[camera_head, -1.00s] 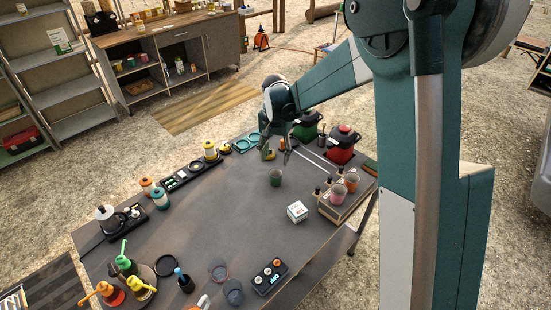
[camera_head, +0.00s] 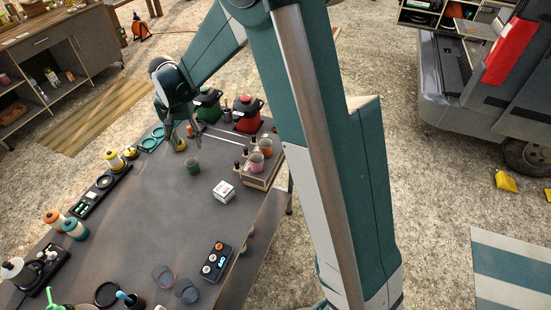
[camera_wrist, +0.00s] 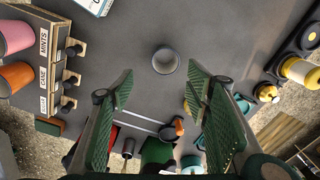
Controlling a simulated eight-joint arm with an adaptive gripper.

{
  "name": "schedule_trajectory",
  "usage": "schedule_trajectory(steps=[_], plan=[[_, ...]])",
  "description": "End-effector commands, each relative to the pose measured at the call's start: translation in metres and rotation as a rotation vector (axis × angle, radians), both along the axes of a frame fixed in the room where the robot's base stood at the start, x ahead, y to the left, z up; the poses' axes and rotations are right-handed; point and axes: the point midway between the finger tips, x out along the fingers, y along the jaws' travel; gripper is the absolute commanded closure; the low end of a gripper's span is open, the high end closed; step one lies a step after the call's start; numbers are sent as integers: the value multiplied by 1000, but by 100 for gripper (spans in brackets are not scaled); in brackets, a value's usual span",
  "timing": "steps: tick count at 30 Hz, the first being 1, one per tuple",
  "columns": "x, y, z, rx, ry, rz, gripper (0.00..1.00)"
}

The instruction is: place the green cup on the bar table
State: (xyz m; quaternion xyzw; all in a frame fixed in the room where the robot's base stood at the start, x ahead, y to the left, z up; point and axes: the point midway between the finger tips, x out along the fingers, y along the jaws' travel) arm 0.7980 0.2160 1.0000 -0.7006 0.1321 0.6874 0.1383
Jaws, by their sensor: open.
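The green cup (camera_head: 192,168) stands upright on a dark grey table (camera_head: 150,215). In the wrist view the cup (camera_wrist: 166,60) shows from above, its mouth towards the camera and looking empty. My gripper (camera_head: 182,138) is above the table, just behind the cup in the head view. In the wrist view my gripper (camera_wrist: 161,78) has its two green-padded fingers wide apart. The cup lies between and slightly beyond the fingertips, with no visible contact. I cannot tell whether this dark table is the bar table.
A rack (camera_head: 258,172) with pink and orange cups stands right of the green cup, with a white box (camera_head: 224,191) in front. Red (camera_head: 247,113) and green (camera_head: 208,103) pots stand behind. The table's middle is mostly clear. A van (camera_head: 470,90) is at the right.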

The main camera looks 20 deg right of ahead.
Motion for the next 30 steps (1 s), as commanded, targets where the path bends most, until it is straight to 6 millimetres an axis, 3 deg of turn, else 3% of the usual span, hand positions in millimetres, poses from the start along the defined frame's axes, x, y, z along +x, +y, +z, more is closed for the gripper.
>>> schedule_trajectory(steps=[15,30], plan=[[-52,-52,79,18,-105,67,52],[-116,-101,138,18,-215,136,52]])
